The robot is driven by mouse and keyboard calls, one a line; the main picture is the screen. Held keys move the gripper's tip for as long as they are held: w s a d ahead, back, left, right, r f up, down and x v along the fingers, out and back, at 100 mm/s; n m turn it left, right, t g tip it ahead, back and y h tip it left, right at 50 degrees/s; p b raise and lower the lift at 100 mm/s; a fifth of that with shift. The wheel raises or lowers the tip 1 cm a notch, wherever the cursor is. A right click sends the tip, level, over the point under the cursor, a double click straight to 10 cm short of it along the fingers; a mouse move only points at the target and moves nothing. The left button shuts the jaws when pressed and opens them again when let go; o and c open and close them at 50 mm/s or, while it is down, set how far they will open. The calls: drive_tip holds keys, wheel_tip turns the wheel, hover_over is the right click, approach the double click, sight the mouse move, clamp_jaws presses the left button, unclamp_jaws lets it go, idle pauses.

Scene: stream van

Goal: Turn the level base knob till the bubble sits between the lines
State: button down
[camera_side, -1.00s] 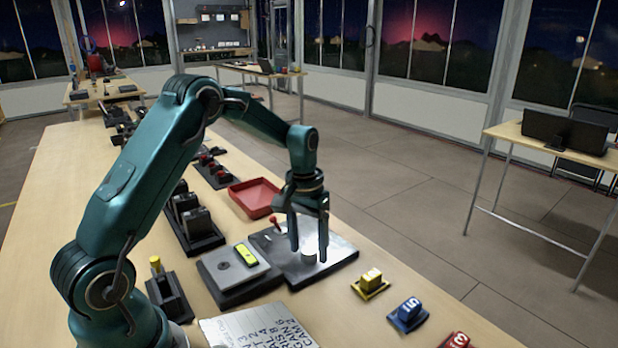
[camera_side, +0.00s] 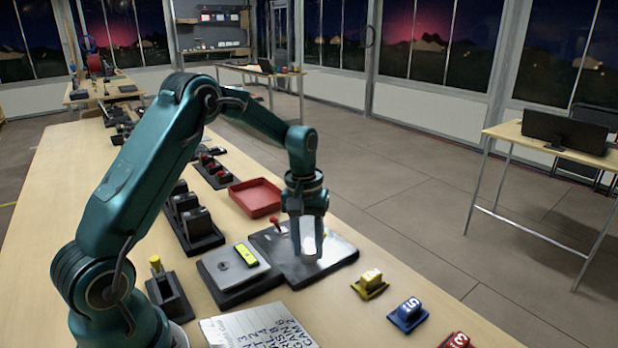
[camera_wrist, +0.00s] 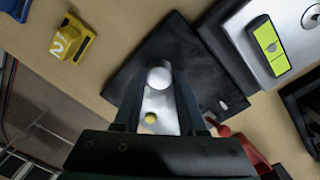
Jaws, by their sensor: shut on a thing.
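The level base (camera_side: 232,285) is a dark block with a grey top plate on the table, left of my gripper in the side view. Its yellow-green vial (camera_side: 245,254) shows larger in the wrist view (camera_wrist: 268,45), with dark marks; I cannot tell exactly where the bubble sits between the lines. Next to it lies a dark plate (camera_side: 338,262) with a pale cylindrical knob (camera_wrist: 159,77) standing up from it. My gripper (camera_side: 309,252) points down over this plate, and its two fingers (camera_wrist: 159,88) are shut on the pale knob. The fingers partly hide the knob.
A red tray (camera_side: 256,197) and a small red-tipped lever (camera_side: 273,221) are behind the plate. Dark switch blocks (camera_side: 196,225) stand to the left. Yellow (camera_side: 370,282) and blue (camera_side: 408,315) numbered blocks stand to the right. A lettered sheet (camera_side: 255,330) lies in front.

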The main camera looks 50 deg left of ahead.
sight(307, 249)
drive_tip(key=shift+c, duration=2.4)
unclamp_jaws()
drive_tip(key=shift+r, duration=0.1)
drive_tip(key=shift+a+r, duration=0.1)
drive_tip(key=shift+r, duration=2.4)
